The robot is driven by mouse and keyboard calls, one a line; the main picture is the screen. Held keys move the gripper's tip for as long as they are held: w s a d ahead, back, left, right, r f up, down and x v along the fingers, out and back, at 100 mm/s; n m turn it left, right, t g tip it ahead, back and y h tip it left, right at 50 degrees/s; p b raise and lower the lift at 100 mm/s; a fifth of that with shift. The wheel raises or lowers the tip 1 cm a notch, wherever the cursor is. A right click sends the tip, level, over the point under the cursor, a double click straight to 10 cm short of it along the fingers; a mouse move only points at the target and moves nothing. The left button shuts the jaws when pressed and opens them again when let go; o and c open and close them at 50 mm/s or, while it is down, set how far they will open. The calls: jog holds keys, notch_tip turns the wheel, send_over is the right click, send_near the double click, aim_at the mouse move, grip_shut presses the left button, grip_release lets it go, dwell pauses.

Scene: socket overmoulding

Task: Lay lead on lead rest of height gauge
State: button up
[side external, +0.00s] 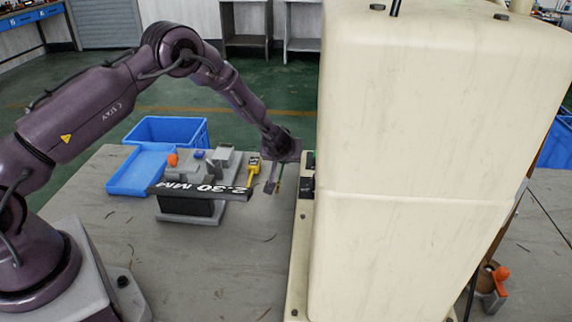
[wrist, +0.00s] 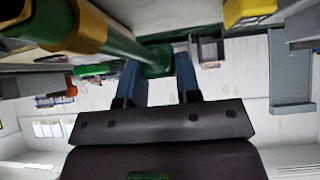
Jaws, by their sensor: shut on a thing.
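My gripper (wrist: 160,72) is shut on a green piece (wrist: 158,60), which I take to be the lead. In the wrist view, it runs to the upper left as a thick green rod with a tan band and a dark end. In the side view, my gripper (side external: 273,186) is beside the cream machine, pointing down, with a thin green strip showing at its fingers. The height gauge (side external: 190,217) has a grey base and a dark block under a bar reading "2.30 MM". It stands left of my gripper, apart from it. I cannot make out its lead rest.
The large cream machine (side external: 420,150) fills the right and hides the bench behind it. A blue tray (side external: 140,172) and blue bin (side external: 165,130) are at the back left. A yellow device (side external: 253,166) stands behind the gauge. The bench front (side external: 200,270) is mostly clear.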

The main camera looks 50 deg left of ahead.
aim_at(286, 164)
jog(key=shift+w+a+f, duration=0.1)
jog(key=shift+w+f, duration=0.15)
jog(key=shift+f, duration=0.7)
jog(key=shift+w+f, duration=0.2)
jog(key=shift+f, duration=0.7)
jog(key=shift+f, duration=0.15)
jog(key=o, duration=1)
jog(key=v, duration=1.1)
jog(key=shift+s+r, duration=0.2)
jog(key=shift+r, duration=0.2)
jog(key=shift+s+d+r, duration=0.3)
jog(key=shift+r, duration=0.1)
jog(key=shift+c, duration=1.2)
